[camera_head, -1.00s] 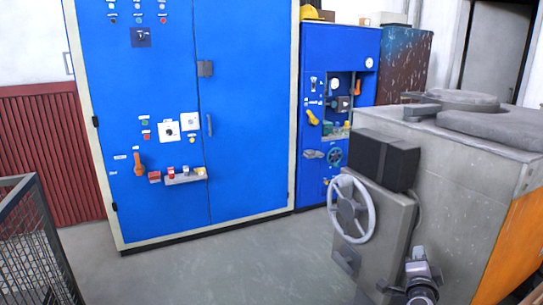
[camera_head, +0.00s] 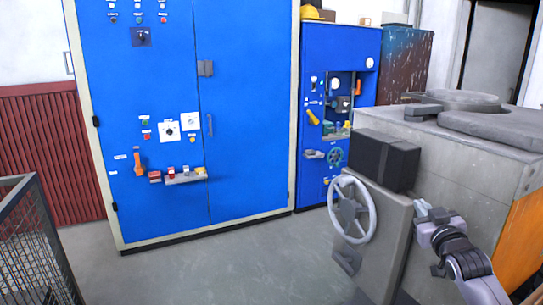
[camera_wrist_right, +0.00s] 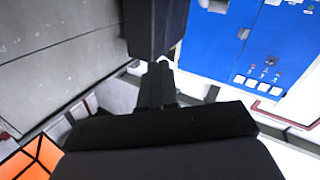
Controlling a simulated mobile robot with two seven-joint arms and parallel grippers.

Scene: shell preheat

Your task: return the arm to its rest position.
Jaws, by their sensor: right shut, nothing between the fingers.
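My right gripper (camera_head: 421,207) shows in the head view at the lower right, its arm coming up from the bottom edge. It is shut and empty, just right of the grey handwheel box (camera_head: 385,235) and in front of the grey machine. I cannot tell whether it touches either one. In the right wrist view the closed fingers (camera_wrist_right: 159,72) point up the picture, just below a dark block. The spoked handwheel (camera_head: 352,209) stands left of the gripper, apart from it. My left gripper is not in view.
A large grey machine (camera_head: 460,155) with an orange side panel fills the right. A black box (camera_head: 385,160) juts out above the handwheel. Blue control cabinets (camera_head: 245,110) stand behind. A wire mesh cage (camera_head: 35,245) is at left. The floor (camera_head: 220,265) between is clear.

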